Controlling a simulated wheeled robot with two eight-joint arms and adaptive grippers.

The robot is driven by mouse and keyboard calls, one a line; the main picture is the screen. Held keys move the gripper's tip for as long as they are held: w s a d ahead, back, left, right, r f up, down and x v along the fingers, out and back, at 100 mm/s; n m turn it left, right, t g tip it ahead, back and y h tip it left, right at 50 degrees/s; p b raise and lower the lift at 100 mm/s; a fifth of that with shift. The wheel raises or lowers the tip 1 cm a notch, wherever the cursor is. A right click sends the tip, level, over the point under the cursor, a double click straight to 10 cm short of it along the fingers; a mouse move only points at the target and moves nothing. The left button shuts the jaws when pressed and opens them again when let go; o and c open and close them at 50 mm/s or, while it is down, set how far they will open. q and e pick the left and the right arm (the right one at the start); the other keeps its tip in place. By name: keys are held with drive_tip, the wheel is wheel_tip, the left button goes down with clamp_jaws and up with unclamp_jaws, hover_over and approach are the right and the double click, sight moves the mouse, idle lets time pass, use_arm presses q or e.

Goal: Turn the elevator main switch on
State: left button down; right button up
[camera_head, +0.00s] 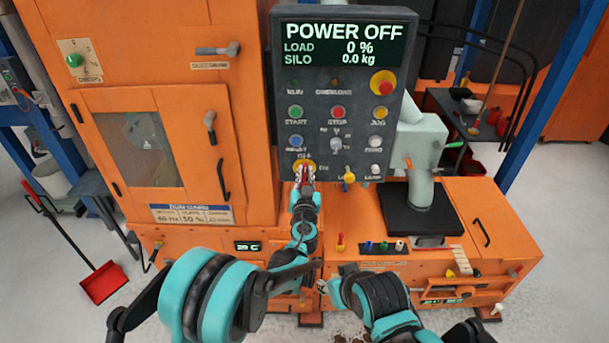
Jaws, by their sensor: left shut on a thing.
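The grey control panel (357,118) stands upright in the middle of the head view. Its screen (344,46) reads POWER OFF, load 0 % and silo 0.0 kg. The main switch (304,168) is a red knob on a yellow plate at the panel's lower left, with OFF lettered above it. My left gripper (305,180) is at the switch from below and is shut on its red knob, covering part of it. My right arm is low at the centre right; the tips of my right gripper (323,286) are small and partly hidden, so their opening cannot be told.
An emergency stop (382,83) and several buttons sit above the switch. A yellow selector (349,176) is close to its right. An orange cabinet (160,110) stands left of the panel, and an orange bench (460,225) lies below right. A red dustpan (103,282) is on the floor.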

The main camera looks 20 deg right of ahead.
use_arm(q)
drive_tip(key=shift+s+d+f+m+b, duration=0.1)
drive_tip(key=shift+d+f+m+b, duration=0.4)
drive_tip(key=shift+m, duration=2.2)
drive_tip(key=shift+s+d+f+m+b, duration=0.15)
drive_tip(key=shift+m+b, duration=0.7)
drive_tip(key=shift+m, duration=1.85)
drive_tip(key=shift+d+f+m+b, duration=0.25)
drive_tip(key=shift+m+b, duration=0.45)
drive_tip(key=shift+m, duration=2)
drive_tip(key=shift+a, duration=0.1)
drive_tip(key=c, duration=1.5)
unclamp_jaws()
drive_tip(key=shift+c, duration=0.2)
